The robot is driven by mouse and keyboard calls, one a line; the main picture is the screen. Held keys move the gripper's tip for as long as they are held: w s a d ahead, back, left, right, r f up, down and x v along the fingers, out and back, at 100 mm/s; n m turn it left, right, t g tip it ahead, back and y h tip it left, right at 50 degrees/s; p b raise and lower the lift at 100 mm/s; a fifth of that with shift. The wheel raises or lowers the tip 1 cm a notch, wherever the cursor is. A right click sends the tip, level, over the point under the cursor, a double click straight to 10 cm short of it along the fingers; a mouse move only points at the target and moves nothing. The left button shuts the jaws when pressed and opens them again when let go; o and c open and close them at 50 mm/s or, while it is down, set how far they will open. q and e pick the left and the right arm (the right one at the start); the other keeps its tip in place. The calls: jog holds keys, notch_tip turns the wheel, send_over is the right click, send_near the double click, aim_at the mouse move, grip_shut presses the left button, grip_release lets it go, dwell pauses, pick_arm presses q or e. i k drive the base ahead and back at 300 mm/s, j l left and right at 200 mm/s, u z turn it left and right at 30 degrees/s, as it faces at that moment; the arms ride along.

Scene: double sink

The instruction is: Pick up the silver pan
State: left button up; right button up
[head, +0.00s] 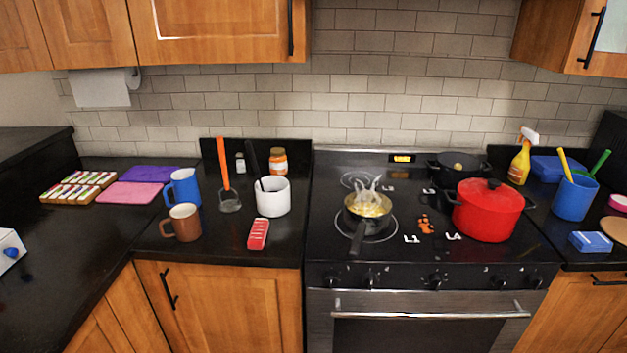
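A small pan (366,224) sits on the front left burner of the black stovetop, with a dark handle (357,240) pointing toward the front edge. Its wall looks dark grey or silver; the exact colour is hard to tell. Yellowish food (368,207) fills it, and whitish wisps like steam rise above it. Neither of my grippers shows in the head view.
A red lidded pot (486,210) stands on the front right burner, with a black pan (458,166) behind it. An orange object (426,224) lies between the burners. A white canister (273,197) and a red-white box (258,234) stand left of the stove.

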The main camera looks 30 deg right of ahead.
aim_at(362, 225)
jog(key=k+l+z, duration=0.1)
jog(key=z, duration=1.05)
